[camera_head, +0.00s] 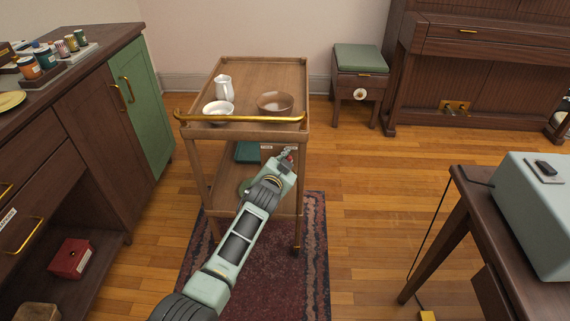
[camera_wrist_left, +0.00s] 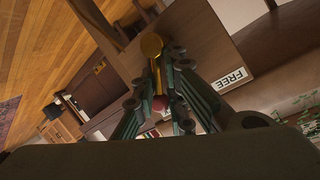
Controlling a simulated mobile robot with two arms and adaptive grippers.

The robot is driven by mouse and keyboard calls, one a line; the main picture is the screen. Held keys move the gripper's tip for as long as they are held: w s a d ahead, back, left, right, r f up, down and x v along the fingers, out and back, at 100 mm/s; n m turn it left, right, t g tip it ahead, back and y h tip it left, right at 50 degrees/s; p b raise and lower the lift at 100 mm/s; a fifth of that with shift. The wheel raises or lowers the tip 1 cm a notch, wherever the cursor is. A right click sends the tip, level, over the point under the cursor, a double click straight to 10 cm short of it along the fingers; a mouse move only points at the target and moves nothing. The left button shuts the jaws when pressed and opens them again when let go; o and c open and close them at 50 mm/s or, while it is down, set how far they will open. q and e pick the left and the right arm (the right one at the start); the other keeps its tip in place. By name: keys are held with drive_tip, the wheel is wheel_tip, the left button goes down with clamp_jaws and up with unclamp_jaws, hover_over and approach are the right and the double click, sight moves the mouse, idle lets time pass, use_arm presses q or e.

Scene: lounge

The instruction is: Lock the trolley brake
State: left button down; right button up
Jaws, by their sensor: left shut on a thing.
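The wooden trolley (camera_head: 262,75) stands ahead with a brass handle bar (camera_head: 250,119) on its near side. Below its top is a brown panel with a small white label (camera_head: 266,147); in the left wrist view the label (camera_wrist_left: 231,79) reads FREE. A brass brake lever (camera_wrist_left: 158,75) runs from a round brass pivot to a red knob (camera_wrist_left: 160,102). My left gripper (camera_head: 287,157) reaches in under the top, and its fingers (camera_wrist_left: 160,92) are closed around the lever near the knob. The fingers partly hide the lever. My right gripper is not in view.
A white jug (camera_head: 223,88), white bowl (camera_head: 218,108) and brown bowl (camera_head: 275,103) stand on the trolley top. A dark cabinet (camera_head: 95,110) is left, a table (camera_head: 480,220) right. A rug (camera_head: 290,280) lies beneath; floor between trolley and table is clear.

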use_arm(q)
drive_tip(key=shift+s+d+f, duration=0.1)
drive_tip(key=shift+s+f, duration=0.1)
drive_tip(key=shift+f, duration=0.2)
drive_tip(key=c, duration=2)
unclamp_jaws()
drive_tip(key=shift+c, duration=0.2)
drive_tip(key=shift+o, duration=0.9)
drive_tip(key=shift+r, duration=0.1)
drive_tip(key=shift+w+r, duration=0.1)
drive_tip(key=shift+r, duration=0.1)
drive_tip(key=v, duration=1.2)
drive_tip(key=shift+d, duration=0.1)
